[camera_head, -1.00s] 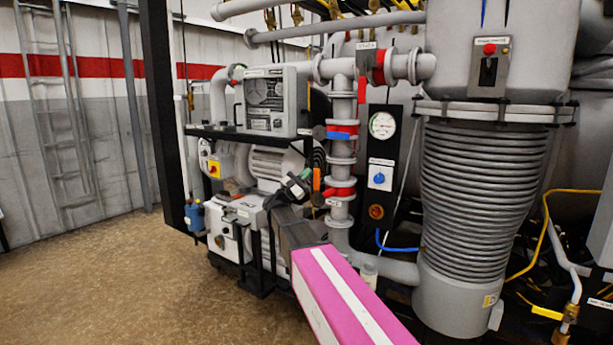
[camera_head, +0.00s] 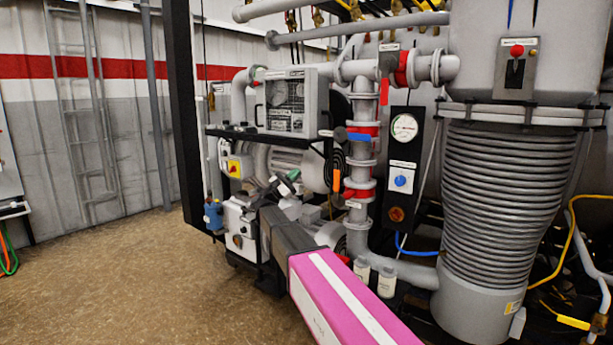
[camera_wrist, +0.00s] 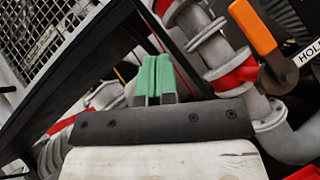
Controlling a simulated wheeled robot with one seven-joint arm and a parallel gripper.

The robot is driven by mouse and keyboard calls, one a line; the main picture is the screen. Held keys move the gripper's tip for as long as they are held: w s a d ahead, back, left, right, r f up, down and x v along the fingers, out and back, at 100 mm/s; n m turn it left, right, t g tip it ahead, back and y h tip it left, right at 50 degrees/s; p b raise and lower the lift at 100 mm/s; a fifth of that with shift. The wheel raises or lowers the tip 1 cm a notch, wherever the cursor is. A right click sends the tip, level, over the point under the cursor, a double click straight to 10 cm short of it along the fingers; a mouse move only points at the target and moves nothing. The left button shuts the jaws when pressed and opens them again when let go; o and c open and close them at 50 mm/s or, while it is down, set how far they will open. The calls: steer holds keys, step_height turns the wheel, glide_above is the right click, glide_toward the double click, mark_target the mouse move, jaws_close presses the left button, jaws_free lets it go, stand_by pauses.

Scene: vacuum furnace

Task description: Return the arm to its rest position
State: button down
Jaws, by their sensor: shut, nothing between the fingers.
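My gripper (camera_head: 289,182) is at the end of my pink and dark arm, in front of the pump equipment in the head view. Its green fingertips also show in the wrist view (camera_wrist: 155,77), shut together with nothing between them. In the head view it appears in front of the pale motor (camera_head: 298,165), below the black shelf; whether it touches anything is not clear. My arm is stretched forward, and its near part runs out of the bottom of the picture.
A grey flanged pipe (camera_head: 361,170) with red bands stands right of my gripper; its orange handle (camera_wrist: 252,27) is close in the wrist view. The black shelf frame (camera_wrist: 85,65) is to the left. Two small bottles (camera_head: 387,282) stand beside my arm. The floor (camera_head: 120,270) at left is clear.

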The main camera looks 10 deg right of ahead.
steer(key=shift+a, duration=0.5)
step_height(320, 180, down, 24)
steer(key=s+m+t+y, duration=0.2)
steer(key=m+t+y, duration=0.6)
steer(key=m+y, duration=1.95)
steer(key=s+d+f+n+g+h, duration=0.1)
steer(key=s+d+f+n+g, duration=0.2)
steer(key=s+f+n+g, duration=0.7)
steer(key=s+d+f+n+g, duration=0.1)
steer(key=s+d+f+g, duration=0.1)
steer(key=s, duration=0.4)
steer(key=s+d+f+n+g+h, duration=0.1)
steer(key=s+d+f+g, duration=0.1)
steer(key=s+f, duration=0.2)
steer(key=s+d+f+n+g+h, duration=0.1)
steer(key=s+d+f+n, duration=0.1)
steer(key=s, duration=0.8)
steer(key=shift+s+d+f+g, duration=0.15)
steer(key=shift+d+f+g, duration=0.25)
steer(key=shift+f, duration=0.3)
